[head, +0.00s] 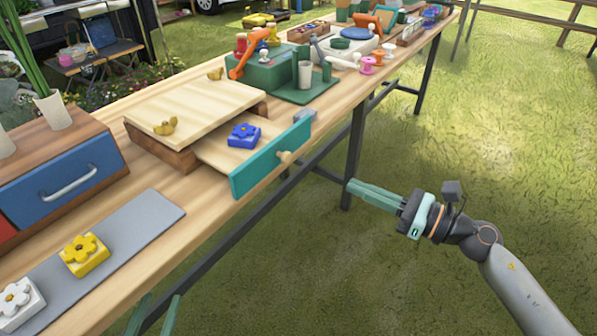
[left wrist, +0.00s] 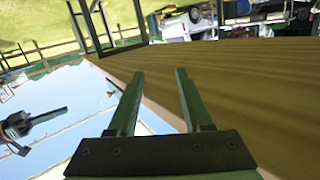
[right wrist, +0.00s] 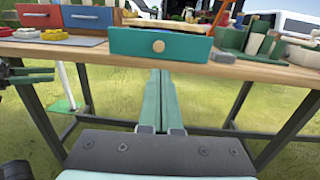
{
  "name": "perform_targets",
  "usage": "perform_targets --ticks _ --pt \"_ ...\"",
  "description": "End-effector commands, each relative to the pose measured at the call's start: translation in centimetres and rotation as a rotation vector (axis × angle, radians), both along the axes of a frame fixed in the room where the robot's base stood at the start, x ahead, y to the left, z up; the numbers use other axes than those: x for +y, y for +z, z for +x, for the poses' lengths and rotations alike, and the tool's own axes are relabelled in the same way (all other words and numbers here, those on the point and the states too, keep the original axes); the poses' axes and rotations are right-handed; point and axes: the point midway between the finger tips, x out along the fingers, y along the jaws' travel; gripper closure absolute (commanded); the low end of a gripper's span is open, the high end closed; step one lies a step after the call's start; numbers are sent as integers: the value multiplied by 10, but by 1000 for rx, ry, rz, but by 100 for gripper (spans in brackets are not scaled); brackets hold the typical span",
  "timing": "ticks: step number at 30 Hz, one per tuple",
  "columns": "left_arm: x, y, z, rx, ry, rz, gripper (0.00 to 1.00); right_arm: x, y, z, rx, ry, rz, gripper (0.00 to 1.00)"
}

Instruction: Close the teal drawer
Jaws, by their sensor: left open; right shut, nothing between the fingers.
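The wooden table (head: 200,205) holds a blue drawer unit (head: 65,185) and a grey mat (head: 145,222) with a yellow flower block (head: 85,255). The space in front of the table is open grass.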

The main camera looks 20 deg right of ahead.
Motion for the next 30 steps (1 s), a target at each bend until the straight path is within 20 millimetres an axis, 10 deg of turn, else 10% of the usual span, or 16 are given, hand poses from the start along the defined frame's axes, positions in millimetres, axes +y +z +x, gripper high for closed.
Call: perform_targets --ticks 18,30 --pt "0 -87 -36 381 26 1 50 70 6 79 -1 4 1 100" --pt "0 -101 -44 439 28 1 50 85 4 96 2 4 -2 100"
